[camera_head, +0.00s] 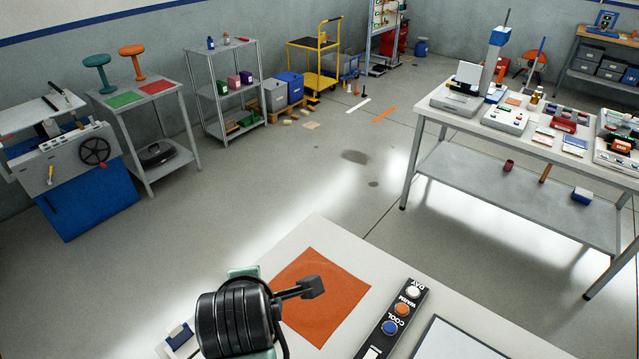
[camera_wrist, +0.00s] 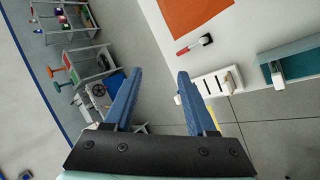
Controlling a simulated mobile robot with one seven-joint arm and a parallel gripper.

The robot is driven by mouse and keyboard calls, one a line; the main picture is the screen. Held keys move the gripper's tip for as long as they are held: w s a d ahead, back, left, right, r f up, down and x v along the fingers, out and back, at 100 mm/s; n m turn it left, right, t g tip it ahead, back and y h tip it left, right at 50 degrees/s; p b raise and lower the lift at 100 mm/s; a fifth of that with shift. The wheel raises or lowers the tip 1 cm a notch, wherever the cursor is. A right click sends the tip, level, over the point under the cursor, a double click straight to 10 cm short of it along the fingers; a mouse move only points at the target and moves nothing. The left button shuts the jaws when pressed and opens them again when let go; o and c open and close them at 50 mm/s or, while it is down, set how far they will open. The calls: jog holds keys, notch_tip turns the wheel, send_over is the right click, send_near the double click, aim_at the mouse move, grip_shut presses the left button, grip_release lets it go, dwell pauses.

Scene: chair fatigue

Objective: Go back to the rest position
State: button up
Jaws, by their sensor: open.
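My gripper (camera_wrist: 156,82) shows in the wrist view with its two blue fingers spread apart and nothing between them. In the head view my black and mint wrist is at the bottom, over the left edge of the near white table (camera_head: 300,240), beside the orange mat (camera_head: 318,300). The fingers cannot be made out there. The mat also shows at the top of the wrist view (camera_wrist: 197,12). Floor and distant furniture lie beyond the open fingers. No marked rest position is visible.
A white slotted block (camera_wrist: 211,84), a red and white marker (camera_wrist: 188,48) and a teal holder (camera_wrist: 292,62) are on the near table. A button strip (camera_head: 402,312) lies right of the mat. A loaded workbench (camera_head: 520,140) stands at the right. Open floor lies between.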

jog(key=w+d+r+m+t+b, duration=0.25)
jog(key=r+m+t, duration=0.3)
jog(key=r, duration=0.75)
jog(key=w+d+r+m+t+b, duration=0.1)
jog(key=w+d+r+m+t, duration=0.15)
jog(key=r+m+t, duration=0.65)
jog(key=s+d+r+m+t+h+b, duration=0.1)
jog(key=s+d+r+m+t, duration=0.1)
jog(key=s+r, duration=0.5)
jog(key=s+d+r+m+t+b, duration=0.1)
jog(key=s+d+r+m+t, duration=0.2)
jog(key=r, duration=1.1)
jog(key=s+d+m, duration=0.1)
jog(key=s, duration=0.2)
jog(key=shift+s+r+h, duration=0.15)
jog(key=shift+s+h, duration=0.2)
jog(key=shift+h, duration=0.05)
jog(key=shift+b, duration=0.3)
